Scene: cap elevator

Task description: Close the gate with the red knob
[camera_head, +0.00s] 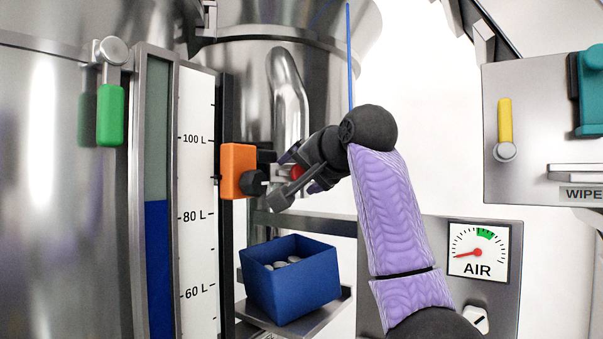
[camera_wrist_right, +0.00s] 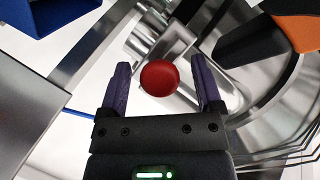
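The red knob (camera_wrist_right: 159,78) sits between the two purple fingers of my right gripper (camera_wrist_right: 161,88) in the right wrist view, with a gap on each side. The gripper is open around it. In the head view the red knob (camera_head: 297,173) shows partly, beside my right gripper (camera_head: 300,182), which hides much of it. A metal fitting (camera_wrist_right: 165,40) lies behind the knob; I cannot tell how far the gate stands open. My left gripper is not in view.
An orange block (camera_head: 238,171) with a black knob is close left of my right gripper. A blue bin (camera_head: 291,281) with pale round pieces stands below on a metal shelf (camera_head: 330,307). An air gauge (camera_head: 478,250) is at right. A green handle (camera_head: 110,115) is at far left.

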